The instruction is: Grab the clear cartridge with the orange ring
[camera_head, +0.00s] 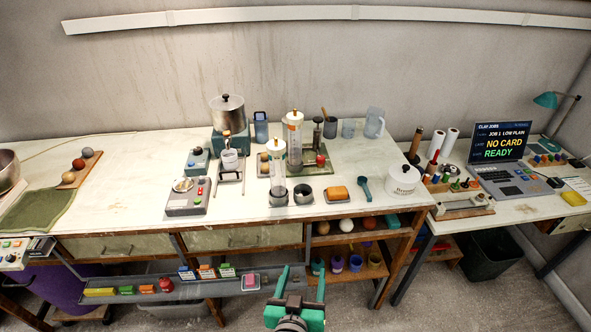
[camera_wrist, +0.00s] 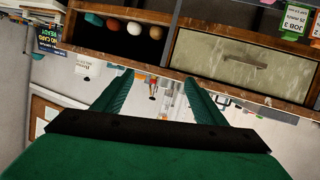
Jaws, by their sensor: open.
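Two clear upright cartridges with white caps stand near the middle of the table in the head view, a front one (camera_head: 279,180) and a rear one (camera_head: 294,140). Both show small orange or brown marks near the top; I cannot tell surely which has an orange ring. My gripper (camera_head: 302,279) is open and empty, in front of the table's front edge and apart from both cartridges. In the wrist view my gripper (camera_wrist: 162,85) points past the table front, with nothing between its fingers. No cartridge can be made out clearly there.
A narrow rail (camera_head: 205,290) with coloured blocks runs along the table front. The table's left middle (camera_head: 135,180) is clear.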

